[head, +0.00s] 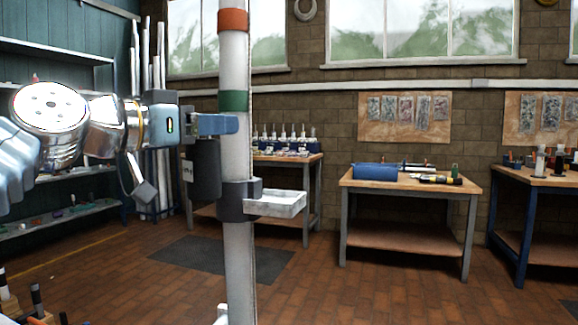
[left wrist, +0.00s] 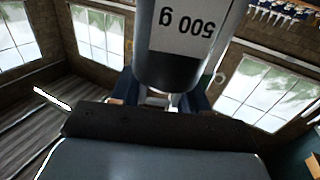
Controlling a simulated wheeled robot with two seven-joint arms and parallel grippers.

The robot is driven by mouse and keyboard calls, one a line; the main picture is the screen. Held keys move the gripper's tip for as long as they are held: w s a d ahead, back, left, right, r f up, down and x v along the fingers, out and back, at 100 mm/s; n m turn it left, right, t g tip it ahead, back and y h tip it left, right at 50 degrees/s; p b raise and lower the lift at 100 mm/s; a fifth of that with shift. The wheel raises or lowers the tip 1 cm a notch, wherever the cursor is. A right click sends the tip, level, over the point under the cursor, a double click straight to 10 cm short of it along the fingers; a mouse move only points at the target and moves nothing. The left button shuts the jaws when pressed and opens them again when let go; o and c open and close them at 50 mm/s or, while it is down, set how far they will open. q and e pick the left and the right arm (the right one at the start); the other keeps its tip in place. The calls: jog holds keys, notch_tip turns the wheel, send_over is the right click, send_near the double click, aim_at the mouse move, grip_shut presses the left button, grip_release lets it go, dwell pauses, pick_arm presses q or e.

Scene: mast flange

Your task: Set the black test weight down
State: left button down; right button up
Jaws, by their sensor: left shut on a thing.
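The black test weight (head: 206,172) is a dark cylinder with a white label, and it hangs upright below my left gripper (head: 226,124). In the left wrist view the weight (left wrist: 180,72) shows a "500 g" label, upside down, between the fingers. The left gripper is shut on it. In the head view the weight is just left of the pale mast (head: 239,270), and the fingers overlap the mast. A small white tray (head: 277,205) sticks out to the right from a dark grey collar (head: 238,212) on the mast. My right gripper is not in view.
The mast has an orange band (head: 233,20) and a green band (head: 233,101). A workbench (head: 410,187) with a blue case (head: 375,172) stands behind on the right. Another bench (head: 287,158) stands behind the mast, and shelves (head: 60,217) are at the left.

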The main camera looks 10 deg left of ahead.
pick_arm(q)
jog(key=f+p+x, duration=0.3)
jog(key=p+x, duration=0.1)
jog(key=x, duration=1.1)
jog(key=shift+d+p, duration=0.2)
jog(key=shift+p, duration=0.1)
jog(key=shift+w+f, duration=0.1)
jog(key=shift+f, duration=0.05)
jog(key=c, duration=0.6)
grip_release()
jog(key=shift+f, duration=0.1)
jog(key=shift+o, duration=0.2)
jog(key=b+v, duration=0.6)
jog(key=v, duration=0.6)
